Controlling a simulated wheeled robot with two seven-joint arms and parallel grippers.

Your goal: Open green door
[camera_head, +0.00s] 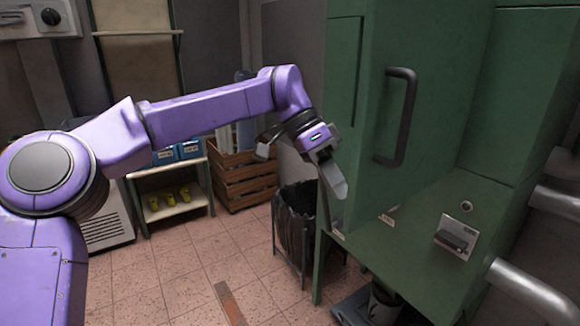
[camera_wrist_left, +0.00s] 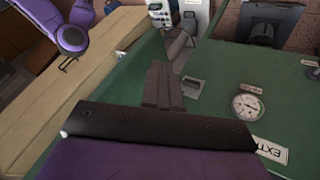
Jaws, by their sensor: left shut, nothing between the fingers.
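The green door (camera_head: 440,60) is an upright panel with a black bar handle (camera_head: 400,118), on the green cabinet in the head view. I cannot tell from the picture whether it stands ajar. My left gripper (camera_head: 333,180) is shut and empty, left of the handle and lower than its middle, apart from it. In the left wrist view its closed fingers (camera_wrist_left: 163,86) show in front of a green surface. The handle is not clearly seen there. A small purple arm part of mine shows at upper left of that view, with dark prongs (camera_wrist_left: 68,63) too small to read.
A green ledge (camera_head: 420,245) with a switch plate (camera_head: 457,237) lies below the door. Metal pipes (camera_head: 530,290) are at right. A black bin (camera_head: 296,215), wooden crate (camera_head: 240,178) and small shelf (camera_head: 175,207) stand behind. The wrist view shows a gauge (camera_wrist_left: 248,106).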

